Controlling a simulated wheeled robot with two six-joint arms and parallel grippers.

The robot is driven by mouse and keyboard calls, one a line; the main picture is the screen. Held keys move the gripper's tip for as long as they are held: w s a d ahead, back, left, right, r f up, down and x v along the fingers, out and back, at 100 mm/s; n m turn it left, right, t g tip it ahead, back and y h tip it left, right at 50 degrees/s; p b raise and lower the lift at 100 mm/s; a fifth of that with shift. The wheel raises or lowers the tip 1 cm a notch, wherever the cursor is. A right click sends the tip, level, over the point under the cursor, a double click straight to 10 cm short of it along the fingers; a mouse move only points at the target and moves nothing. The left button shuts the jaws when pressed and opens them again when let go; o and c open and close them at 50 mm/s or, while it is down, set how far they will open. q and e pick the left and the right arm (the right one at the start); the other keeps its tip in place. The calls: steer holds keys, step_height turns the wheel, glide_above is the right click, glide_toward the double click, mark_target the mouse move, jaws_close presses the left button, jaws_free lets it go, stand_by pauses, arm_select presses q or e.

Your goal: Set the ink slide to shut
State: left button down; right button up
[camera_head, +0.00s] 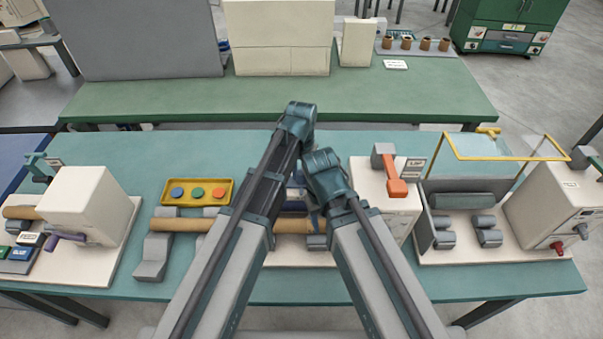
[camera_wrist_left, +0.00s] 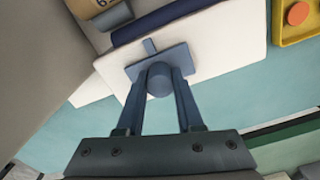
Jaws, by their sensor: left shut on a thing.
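In the left wrist view, my left gripper (camera_wrist_left: 160,86) is shut on a round blue-grey knob (camera_wrist_left: 158,77). The knob stands on a flat blue-grey plate (camera_wrist_left: 176,59) with a small tab, over a white base. I take this for the ink slide; no label on it can be read. A dark blue bar (camera_wrist_left: 165,20) lies just beyond the plate. In the head view my arms cover this spot, and the slide cannot be made out. My right arm shows there, but its gripper is hidden.
A yellow tray (camera_head: 232,193) with coloured discs and a brown tube (camera_head: 180,225) lie left of my arms. A white machine with an orange lever (camera_head: 397,187) and a yellow-framed machine (camera_head: 440,172) stand to the right. The teal bench (camera_head: 125,165) has bare room at the left.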

stand_by(0.4)
arm_select(q)
steer(key=a, duration=0.6)
steer(key=shift+a, duration=0.2)
steer(key=c, duration=0.9)
jaws_free()
steer(key=shift+c, duration=0.2)
steer(key=o, duration=0.4)
steer(key=shift+a, duration=0.15)
steer(key=shift+r, duration=0.1)
